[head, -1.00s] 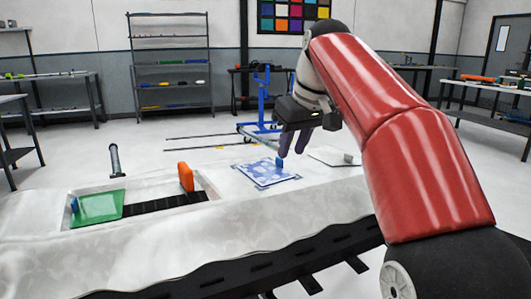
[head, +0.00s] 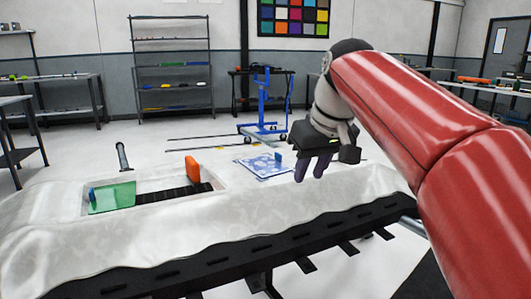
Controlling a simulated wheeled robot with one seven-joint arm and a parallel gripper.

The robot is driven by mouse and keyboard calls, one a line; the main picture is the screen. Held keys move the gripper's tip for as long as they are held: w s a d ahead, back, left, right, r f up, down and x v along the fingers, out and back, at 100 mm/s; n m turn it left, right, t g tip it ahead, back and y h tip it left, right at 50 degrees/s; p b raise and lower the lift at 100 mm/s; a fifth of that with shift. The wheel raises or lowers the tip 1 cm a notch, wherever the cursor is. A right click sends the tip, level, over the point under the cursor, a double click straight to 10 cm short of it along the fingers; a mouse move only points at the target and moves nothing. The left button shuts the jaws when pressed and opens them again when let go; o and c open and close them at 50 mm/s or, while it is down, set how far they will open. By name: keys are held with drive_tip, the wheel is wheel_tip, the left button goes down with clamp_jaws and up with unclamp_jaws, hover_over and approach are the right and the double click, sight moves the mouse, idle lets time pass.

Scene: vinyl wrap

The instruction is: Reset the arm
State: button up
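My gripper (head: 311,170) hangs at the end of my red arm with its two purple fingers pointing down. A gap shows between the fingers and nothing is held. It is just right of the blue patterned sheet (head: 258,168), over the wrapped white bench top (head: 240,215). A small blue block (head: 278,155) stands on the sheet, left of the fingers and apart from them.
A green sheet (head: 112,198) with a blue block (head: 92,195) lies in the bench's recess, beside a black strip (head: 170,196) and an upright orange block (head: 192,169). A blue wheeled stand (head: 263,105) is behind. The floor beyond is open.

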drive_tip(key=s+d+f+m+h, duration=0.1)
drive_tip(key=s+d+f+m, duration=0.1)
drive_tip(key=s+f, duration=0.8)
drive_tip(key=s+d+f+m+t+p, duration=0.1)
drive_tip(key=s+d+f, duration=0.3)
drive_tip(key=s+f, duration=0.6)
drive_tip(key=shift+s+d+f+m+h, duration=0.4)
drive_tip(key=shift+m, duration=0.5)
